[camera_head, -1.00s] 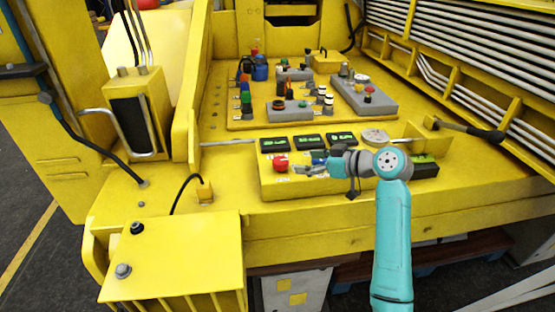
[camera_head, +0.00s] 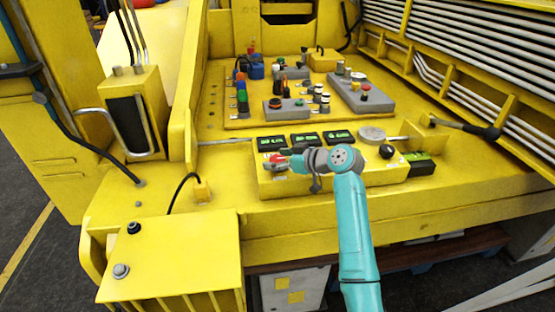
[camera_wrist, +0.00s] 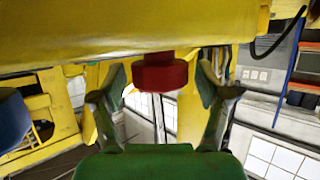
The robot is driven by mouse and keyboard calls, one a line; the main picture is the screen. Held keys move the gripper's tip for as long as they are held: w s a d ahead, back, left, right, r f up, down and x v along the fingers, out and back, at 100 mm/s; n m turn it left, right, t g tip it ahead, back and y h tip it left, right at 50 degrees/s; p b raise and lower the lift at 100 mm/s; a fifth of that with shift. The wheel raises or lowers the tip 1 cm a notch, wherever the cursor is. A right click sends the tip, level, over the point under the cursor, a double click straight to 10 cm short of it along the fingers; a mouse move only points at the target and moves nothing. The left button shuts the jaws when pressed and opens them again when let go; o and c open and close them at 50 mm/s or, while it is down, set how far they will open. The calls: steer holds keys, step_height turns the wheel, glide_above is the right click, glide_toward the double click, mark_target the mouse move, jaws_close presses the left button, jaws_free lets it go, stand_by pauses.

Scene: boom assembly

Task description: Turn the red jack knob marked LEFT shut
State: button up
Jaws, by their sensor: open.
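The red knob (camera_head: 276,159) is at the left end of the yellow control box, below the left one of the displays, partly covered by my gripper. In the wrist view the red knob (camera_wrist: 160,74) hangs from the yellow panel face at the top of the picture. My gripper (camera_head: 287,163) reaches it from the right in the head view. In the wrist view my gripper (camera_wrist: 161,82) is open, with one finger on each side of the knob and a gap on both sides. Any label by the knob is too small to read.
The yellow control box (camera_head: 345,182) carries several displays (camera_head: 305,139), a grey disc (camera_head: 372,134) and a black knob (camera_head: 387,151) at the right. Behind it, a board has several coloured buttons (camera_head: 302,104). A black cable (camera_head: 181,190) stands to the left.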

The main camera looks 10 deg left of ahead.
steer(key=shift+c, duration=0.2)
steer(key=c, duration=1.1)
steer(key=m+t+h, duration=0.1)
steer(key=m, duration=0.1)
steer(key=m+t+h, duration=0.1)
steer(key=t, duration=0.1)
steer(key=shift+s+a+m+t+h, duration=0.1)
steer(key=shift+a+m+t+h, duration=0.05)
steer(key=shift+m+t+h, duration=0.2)
steer(key=m+t+h, duration=0.1)
steer(key=m+h, duration=0.1)
steer(key=m+t+h, duration=0.2)
steer(key=m+h, duration=0.1)
steer(key=shift+m+h, duration=0.25)
steer(key=m+h, duration=0.4)
steer(key=h, duration=0.1)
steer(key=shift+m+g+h, duration=0.75)
steer(key=shift+m+h, duration=1.65)
steer(key=shift+h, duration=0.2)
